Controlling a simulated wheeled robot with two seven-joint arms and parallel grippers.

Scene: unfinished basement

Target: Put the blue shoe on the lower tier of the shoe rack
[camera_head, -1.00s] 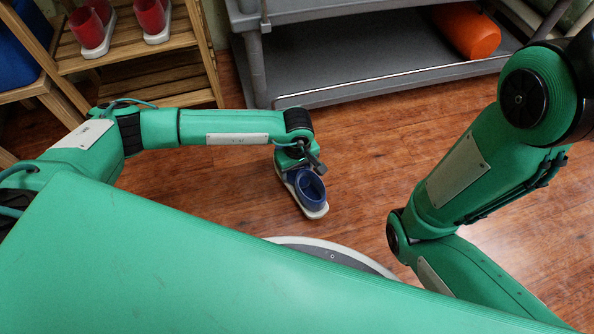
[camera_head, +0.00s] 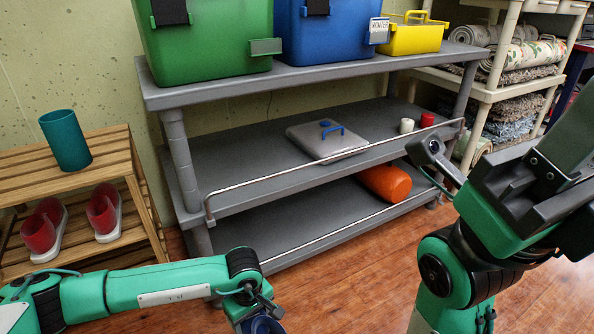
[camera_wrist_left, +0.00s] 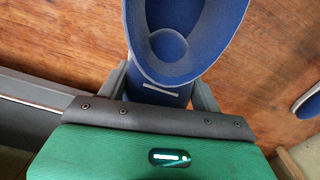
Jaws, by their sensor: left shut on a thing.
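My left gripper (camera_head: 256,306) is low at the bottom of the head view, shut on the blue shoe (camera_head: 262,325), which is mostly cut off there. In the left wrist view the blue shoe (camera_wrist_left: 165,95) sits between the fingers, its open collar facing the camera, above the wood floor. The wooden shoe rack (camera_head: 132,160) stands at the left, apart from the gripper. Its lower tier (camera_head: 75,262) holds a pair of red shoes (camera_head: 104,214).
A teal cup (camera_head: 66,140) stands on the rack's upper tier. A grey shelf (camera_head: 190,160) beside it bears toolboxes, a lidded grey box and an orange cylinder (camera_head: 385,183). Another blue shoe (camera_wrist_left: 309,101) shows at the left wrist view's right edge. Floor in front is open.

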